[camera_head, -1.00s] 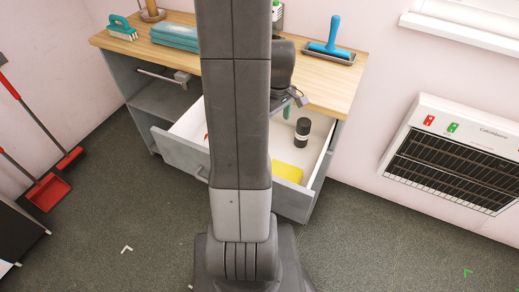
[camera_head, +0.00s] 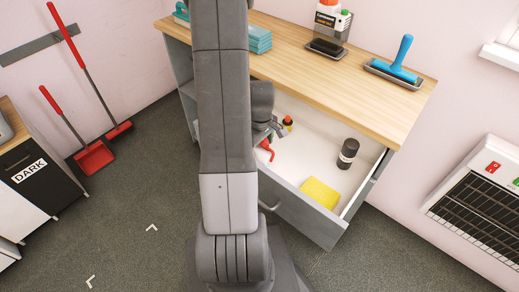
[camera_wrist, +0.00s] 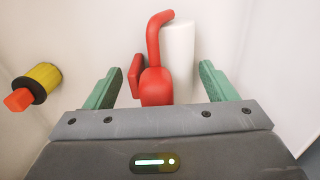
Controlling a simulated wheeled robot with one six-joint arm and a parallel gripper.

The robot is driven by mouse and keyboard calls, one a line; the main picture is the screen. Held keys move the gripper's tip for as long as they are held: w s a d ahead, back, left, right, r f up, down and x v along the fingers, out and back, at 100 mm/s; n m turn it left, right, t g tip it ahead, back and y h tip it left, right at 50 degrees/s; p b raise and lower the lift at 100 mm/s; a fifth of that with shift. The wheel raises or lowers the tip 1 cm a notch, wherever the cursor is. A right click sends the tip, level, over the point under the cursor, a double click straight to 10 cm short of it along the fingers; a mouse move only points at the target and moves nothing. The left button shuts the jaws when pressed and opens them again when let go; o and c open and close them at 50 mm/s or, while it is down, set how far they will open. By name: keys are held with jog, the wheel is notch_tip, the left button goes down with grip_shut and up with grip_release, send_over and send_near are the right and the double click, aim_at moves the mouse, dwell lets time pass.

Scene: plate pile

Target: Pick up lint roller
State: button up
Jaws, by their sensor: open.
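The lint roller has a bent red handle (camera_wrist: 157,84) and a white roll (camera_wrist: 178,60) in the wrist view. It lies inside the open drawer. In the head view only part of the red handle (camera_head: 266,147) shows beside my arm; the rest is hidden. My gripper (camera_wrist: 158,75) is open, with one green finger on each side of the lint roller in the wrist view. I see no clear contact, and the height gap cannot be told. In the head view my gripper (camera_head: 278,127) is over the left part of the drawer.
The drawer (camera_head: 305,222) also holds a yellow sponge (camera_head: 320,193), a dark jar (camera_head: 347,154) and a small yellow-and-red bottle (camera_head: 287,122), left of my gripper in the wrist view (camera_wrist: 43,78).

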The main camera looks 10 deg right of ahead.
jog(key=c, duration=1.1)
jog(key=shift+c, duration=0.2)
notch_tip(320, 180, up, 10)
jog(key=shift+p, duration=0.35)
